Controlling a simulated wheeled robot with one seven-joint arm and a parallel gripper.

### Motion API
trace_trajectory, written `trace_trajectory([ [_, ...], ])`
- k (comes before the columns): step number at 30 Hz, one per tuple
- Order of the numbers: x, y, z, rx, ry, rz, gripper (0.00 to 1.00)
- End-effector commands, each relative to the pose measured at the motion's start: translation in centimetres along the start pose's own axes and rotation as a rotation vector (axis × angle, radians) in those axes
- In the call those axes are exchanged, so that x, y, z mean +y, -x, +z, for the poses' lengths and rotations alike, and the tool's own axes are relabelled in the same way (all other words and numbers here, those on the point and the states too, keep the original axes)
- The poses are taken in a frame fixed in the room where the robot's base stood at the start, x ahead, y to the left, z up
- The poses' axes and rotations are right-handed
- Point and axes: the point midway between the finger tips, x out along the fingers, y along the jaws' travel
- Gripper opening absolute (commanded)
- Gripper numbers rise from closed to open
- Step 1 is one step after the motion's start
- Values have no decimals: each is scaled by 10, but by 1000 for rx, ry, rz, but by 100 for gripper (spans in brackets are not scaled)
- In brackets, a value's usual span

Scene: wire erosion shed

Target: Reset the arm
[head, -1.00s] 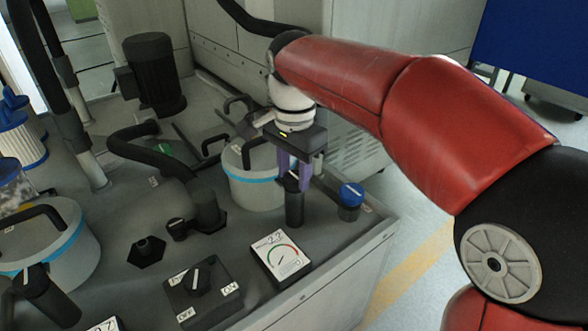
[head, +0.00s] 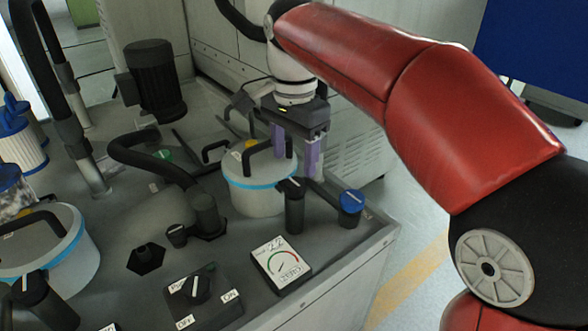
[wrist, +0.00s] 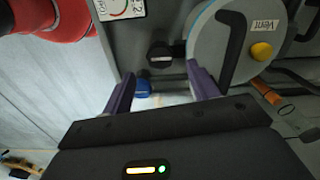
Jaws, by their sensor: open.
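My red arm reaches in from the right in the head view. My gripper (head: 296,150) has two purple fingers pointing down, apart and with nothing between them. It hangs above the right side of a white canister (head: 258,196) with a blue band, behind a black valve handle (head: 293,205). In the wrist view my gripper (wrist: 160,95) shows its fingers spread wide. A blue-capped knob (wrist: 142,88) and the black valve (wrist: 160,56) appear beyond the fingers. The canister lid (wrist: 210,45), marked "Vent" and with a yellow knob (wrist: 262,51), lies beside the right finger.
A blue-topped knob (head: 351,201) stands near the worktop's right edge. A gauge (head: 281,263) and a switch box (head: 203,299) sit at the front. A motor (head: 154,80), black hoses and another canister (head: 80,258) crowd the left. Open floor lies right of the worktop.

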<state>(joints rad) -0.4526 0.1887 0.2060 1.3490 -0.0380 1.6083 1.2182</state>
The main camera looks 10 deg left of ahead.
Motion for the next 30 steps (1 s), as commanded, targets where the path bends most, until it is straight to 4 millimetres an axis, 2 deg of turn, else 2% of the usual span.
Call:
trace_trajectory([
  [3,-1,14,0,0,0,-1,59],
  [6,0,20,0,0,0,0,59],
  [16,1,22,0,1,1,0,59],
  [19,13,23,-5,15,18,-14,59],
  [23,54,20,-19,64,87,-56,59],
  [26,102,11,-30,126,167,-95,59],
  [30,171,-13,-36,225,282,-136,59],
])
